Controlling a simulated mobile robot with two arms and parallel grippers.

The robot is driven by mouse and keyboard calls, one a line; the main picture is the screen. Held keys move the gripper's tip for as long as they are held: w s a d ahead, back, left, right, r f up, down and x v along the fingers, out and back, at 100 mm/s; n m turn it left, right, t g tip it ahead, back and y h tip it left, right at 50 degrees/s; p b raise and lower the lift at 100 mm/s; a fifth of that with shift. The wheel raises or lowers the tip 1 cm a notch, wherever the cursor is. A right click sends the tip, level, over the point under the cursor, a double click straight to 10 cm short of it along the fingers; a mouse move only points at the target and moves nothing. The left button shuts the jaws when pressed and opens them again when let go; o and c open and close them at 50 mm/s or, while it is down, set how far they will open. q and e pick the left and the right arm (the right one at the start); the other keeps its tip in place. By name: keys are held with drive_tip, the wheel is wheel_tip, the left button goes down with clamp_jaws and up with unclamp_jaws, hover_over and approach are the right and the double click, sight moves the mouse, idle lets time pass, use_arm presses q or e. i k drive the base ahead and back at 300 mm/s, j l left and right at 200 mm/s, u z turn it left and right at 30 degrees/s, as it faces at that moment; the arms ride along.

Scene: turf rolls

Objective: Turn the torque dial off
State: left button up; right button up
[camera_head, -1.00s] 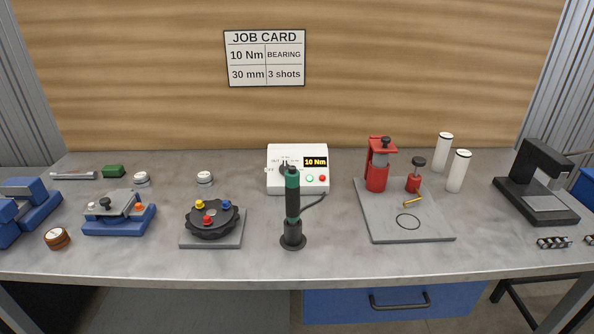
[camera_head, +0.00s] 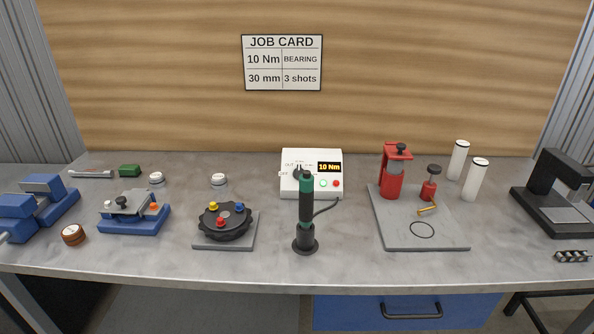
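The torque controller (camera_head: 312,189) is a white box at the back middle of the grey bench. Its display (camera_head: 330,167) reads 10 Nm in yellow. The dark torque dial (camera_head: 299,172) sits on its left part, partly hidden by the top of the screwdriver, so its exact pointing is hard to tell. A green and a red button are below the display. The green and black screwdriver (camera_head: 305,212) stands upright on a round black base in front of the box, with a cable running to it. Neither of my grippers is in view.
A black turntable with coloured knobs (camera_head: 226,221) stands left of the screwdriver. A grey plate (camera_head: 398,235) with red tools (camera_head: 393,175) lies to the right. A blue fixture (camera_head: 136,219) is farther left. Bare bench lies along the front edge.

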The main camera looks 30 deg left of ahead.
sight(298, 172)
drive_tip(key=i+l+u, duration=0.15)
drive_tip(key=u, duration=0.3)
drive_tip(key=i+l+u, duration=0.1)
drive_tip(key=u, duration=0.3)
